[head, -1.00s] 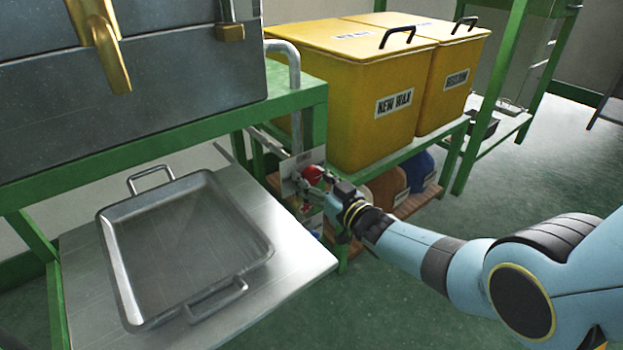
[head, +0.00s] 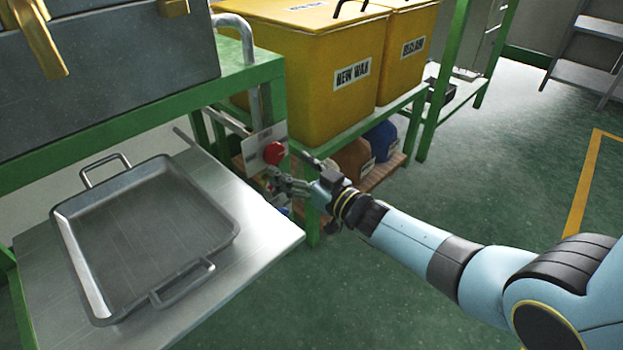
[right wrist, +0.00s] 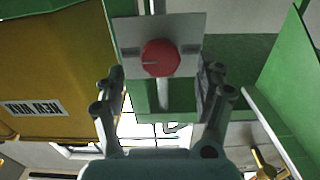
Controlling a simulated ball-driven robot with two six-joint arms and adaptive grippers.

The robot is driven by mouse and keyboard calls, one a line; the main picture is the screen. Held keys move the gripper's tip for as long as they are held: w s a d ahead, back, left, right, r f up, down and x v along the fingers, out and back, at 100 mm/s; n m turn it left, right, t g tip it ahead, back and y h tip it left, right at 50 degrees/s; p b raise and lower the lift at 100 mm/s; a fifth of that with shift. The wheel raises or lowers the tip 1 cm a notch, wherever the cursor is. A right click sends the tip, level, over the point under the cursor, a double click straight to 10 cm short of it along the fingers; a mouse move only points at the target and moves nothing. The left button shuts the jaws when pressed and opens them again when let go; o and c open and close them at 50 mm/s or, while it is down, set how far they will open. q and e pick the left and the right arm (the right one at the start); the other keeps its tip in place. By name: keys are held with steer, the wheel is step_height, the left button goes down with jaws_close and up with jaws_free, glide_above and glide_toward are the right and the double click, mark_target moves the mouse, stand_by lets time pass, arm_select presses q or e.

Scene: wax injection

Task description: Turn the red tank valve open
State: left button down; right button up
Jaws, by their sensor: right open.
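The red tank valve (head: 274,153) is a round red knob in front of a pale plate (head: 258,143), beside the green frame under the tank. My right gripper (head: 284,169) is close to it, at its lower right in the head view. In the right wrist view the red knob (right wrist: 161,58) shows whole, with a thin dark mark on its left side. The fingers of my right gripper (right wrist: 163,85) stand apart on either side of the knob's line, with nothing between them. I cannot tell the exact gap to the knob. My left gripper is not in view.
A metal tray (head: 150,235) with two handles sits on a steel shelf (head: 262,232) at the left. Yellow bins, one marked NEW WAX (head: 310,75), stand on a green bench behind the valve. Open floor (head: 480,170) lies at the right.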

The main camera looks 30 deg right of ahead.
steer(key=v, duration=0.6)
steer(key=shift+s, duration=0.15)
